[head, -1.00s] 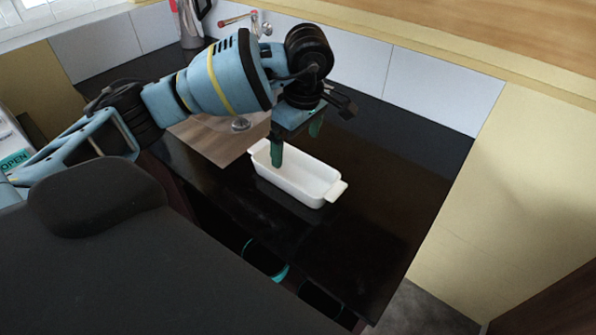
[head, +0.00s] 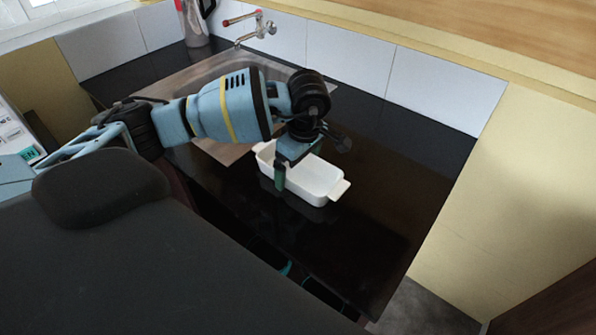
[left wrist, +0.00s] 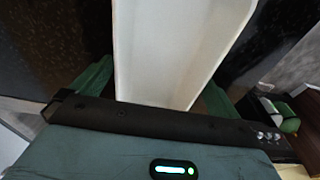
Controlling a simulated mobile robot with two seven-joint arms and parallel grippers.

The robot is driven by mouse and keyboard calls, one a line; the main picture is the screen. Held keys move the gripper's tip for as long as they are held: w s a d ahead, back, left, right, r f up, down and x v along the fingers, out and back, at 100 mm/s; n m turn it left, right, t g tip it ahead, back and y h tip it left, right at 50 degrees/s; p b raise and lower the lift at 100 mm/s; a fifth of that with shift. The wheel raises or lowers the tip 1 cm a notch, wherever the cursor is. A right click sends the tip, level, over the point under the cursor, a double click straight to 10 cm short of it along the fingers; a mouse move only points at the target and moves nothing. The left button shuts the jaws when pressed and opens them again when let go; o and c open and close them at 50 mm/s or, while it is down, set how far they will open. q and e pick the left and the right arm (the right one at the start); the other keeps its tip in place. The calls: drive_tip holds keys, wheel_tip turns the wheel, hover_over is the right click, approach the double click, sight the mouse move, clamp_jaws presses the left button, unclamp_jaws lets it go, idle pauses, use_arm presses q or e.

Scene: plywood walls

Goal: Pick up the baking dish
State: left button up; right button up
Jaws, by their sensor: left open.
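The white baking dish (head: 318,184) is rectangular with end handles and sits upright on the black counter, empty. In the left wrist view the dish (left wrist: 170,50) fills the upper middle, and its near end lies between the two green fingers. My left gripper (head: 290,178) points down at the near-left side of the dish and partly hides it. It is open, with one green finger outside the near wall; the other finger is mostly hidden in the head view. In the left wrist view the left gripper (left wrist: 155,92) has a finger on each side of the dish. My right gripper is not visible.
A sink (head: 200,78) with a red-handled tap (head: 250,28) lies behind my arm. A metal kettle (head: 194,22) stands at the back left. The black counter (head: 390,165) is clear to the right of the dish, up to the wall.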

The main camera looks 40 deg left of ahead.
sight(298, 181)
use_arm(q)
drive_tip(key=c, duration=1.3)
drive_tip(key=shift+r, duration=0.15)
drive_tip(key=shift+r, duration=0.3)
drive_tip(key=r, duration=0.2)
drive_tip(key=s, duration=0.1)
drive_tip(key=shift+d+r, duration=0.25)
drive_tip(key=shift+r, duration=0.15)
drive_tip(key=s+d, duration=0.2)
drive_tip(key=s, duration=0.2)
drive_tip(key=s+d+r, duration=0.1)
drive_tip(key=s, duration=0.4)
drive_tip(key=s+d, duration=0.2)
drive_tip(key=s, duration=0.2)
drive_tip(key=shift+s+d+r+b, duration=0.2)
drive_tip(key=shift+s+d+b, duration=0.1)
drive_tip(key=shift+s+b, duration=0.1)
